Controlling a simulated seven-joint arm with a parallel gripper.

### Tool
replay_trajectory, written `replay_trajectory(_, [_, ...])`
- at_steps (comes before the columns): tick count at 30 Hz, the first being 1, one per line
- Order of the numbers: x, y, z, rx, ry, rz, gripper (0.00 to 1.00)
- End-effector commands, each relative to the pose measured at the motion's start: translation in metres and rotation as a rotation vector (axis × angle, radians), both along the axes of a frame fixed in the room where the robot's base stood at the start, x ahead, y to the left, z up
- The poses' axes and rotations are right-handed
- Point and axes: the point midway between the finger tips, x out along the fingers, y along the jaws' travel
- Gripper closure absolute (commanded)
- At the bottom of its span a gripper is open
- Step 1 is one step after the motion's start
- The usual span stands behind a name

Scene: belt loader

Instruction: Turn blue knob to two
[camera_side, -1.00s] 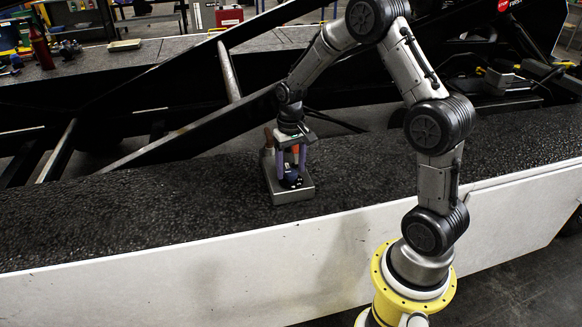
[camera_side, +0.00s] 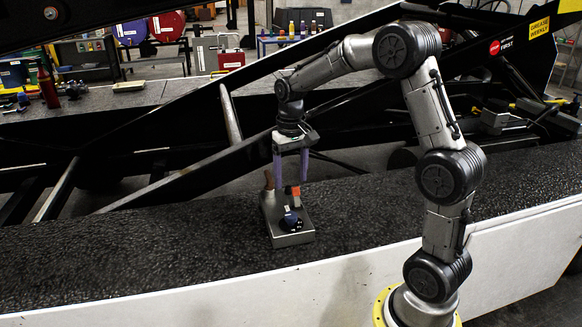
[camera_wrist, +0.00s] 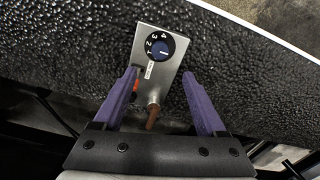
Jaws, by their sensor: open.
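The blue knob (camera_side: 290,219) sits on top of a grey metal box (camera_side: 292,239) on the black belt. In the wrist view the knob (camera_wrist: 161,49) is in a black dial with white numbers 1 to 4 along its left side. A short white line shows on the knob near its middle. I cannot tell for sure which number it points to. My gripper (camera_side: 291,181) is open and empty, raised above the box and apart from the knob. In the wrist view its purple fingers (camera_wrist: 160,73) stand wide apart beside the box.
A brown lever (camera_side: 268,180) and an orange-red part (camera_side: 293,191) rise at the back of the box. The black belt (camera_side: 150,247) is otherwise clear around it. The white side rail (camera_side: 180,305) runs along the front. Dark frame beams stand behind.

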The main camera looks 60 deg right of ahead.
Motion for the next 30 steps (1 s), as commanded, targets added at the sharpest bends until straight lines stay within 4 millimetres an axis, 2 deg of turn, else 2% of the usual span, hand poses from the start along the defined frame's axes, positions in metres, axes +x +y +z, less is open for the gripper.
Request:
replay_trajectory(1, [0.001, 0.000, 0.008, -0.001, -0.003, 0.000, 0.26])
replay_trajectory(6, [0.000, 0.000, 0.022, -0.001, -0.001, 0.000, 0.26])
replay_trajectory(19, [0.002, 0.004, 0.026, -0.001, -0.004, 0.010, 0.26])
replay_trajectory(22, [0.004, 0.015, 0.048, -0.020, -0.054, 0.038, 0.26])
replay_trajectory(24, [-0.002, 0.030, 0.069, -0.034, -0.097, 0.069, 0.26])
replay_trajectory(26, [-0.013, 0.046, 0.088, -0.047, -0.140, 0.102, 0.26])
replay_trajectory(30, [-0.054, 0.085, 0.121, -0.073, -0.243, 0.197, 0.26])
